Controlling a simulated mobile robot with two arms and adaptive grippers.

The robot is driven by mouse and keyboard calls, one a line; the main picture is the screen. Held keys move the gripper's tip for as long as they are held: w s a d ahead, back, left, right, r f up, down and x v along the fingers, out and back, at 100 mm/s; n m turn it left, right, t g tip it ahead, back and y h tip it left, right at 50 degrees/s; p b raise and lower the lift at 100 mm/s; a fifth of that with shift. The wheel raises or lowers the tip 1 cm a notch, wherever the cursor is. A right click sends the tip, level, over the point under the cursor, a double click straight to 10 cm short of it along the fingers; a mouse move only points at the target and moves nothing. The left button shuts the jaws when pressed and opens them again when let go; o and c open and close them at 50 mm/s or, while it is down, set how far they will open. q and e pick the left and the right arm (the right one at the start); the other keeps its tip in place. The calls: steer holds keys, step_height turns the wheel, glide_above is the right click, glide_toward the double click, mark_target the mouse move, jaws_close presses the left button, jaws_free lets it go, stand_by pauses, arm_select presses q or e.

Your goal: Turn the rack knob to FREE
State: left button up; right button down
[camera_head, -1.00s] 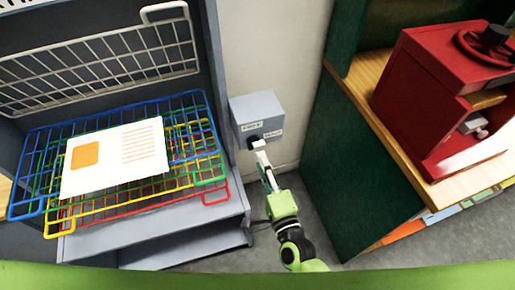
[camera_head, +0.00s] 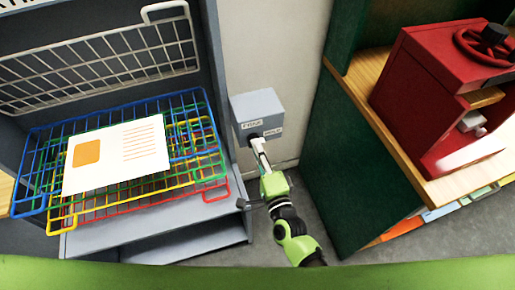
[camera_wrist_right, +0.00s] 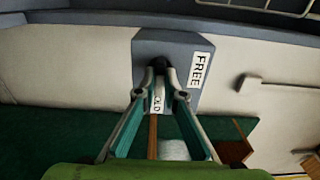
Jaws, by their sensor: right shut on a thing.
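The rack knob is a small black knob (camera_head: 253,138) on the front of a grey box (camera_head: 258,105) fixed beside the rack. It also shows in the right wrist view (camera_wrist_right: 160,64), partly hidden by the fingertips. A white FREE label (camera_wrist_right: 201,70) is on the box. A second label (camera_wrist_right: 157,102), partly covered, reads something like "OLD". My right gripper (camera_head: 258,145) is shut on the knob, its fingers on either side of it in the right wrist view (camera_wrist_right: 161,78). Which label the knob points to I cannot tell. My left gripper is not in view.
A grey drying rack with coloured wire shelves (camera_head: 207,160) and a white sheet (camera_head: 115,155) stands at left. A dark green cabinet (camera_head: 345,165) stands close on the right, with a red press (camera_head: 425,80) on its wooden top. Grey floor shows between them.

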steer(key=shift+n, duration=0.3)
steer(key=shift+n+p, duration=1.6)
steer(key=shift+n, duration=7)
steer(key=shift+f, duration=0.1)
steer(key=c, duration=2.1)
jaws_free()
steer(key=shift+c, duration=0.2)
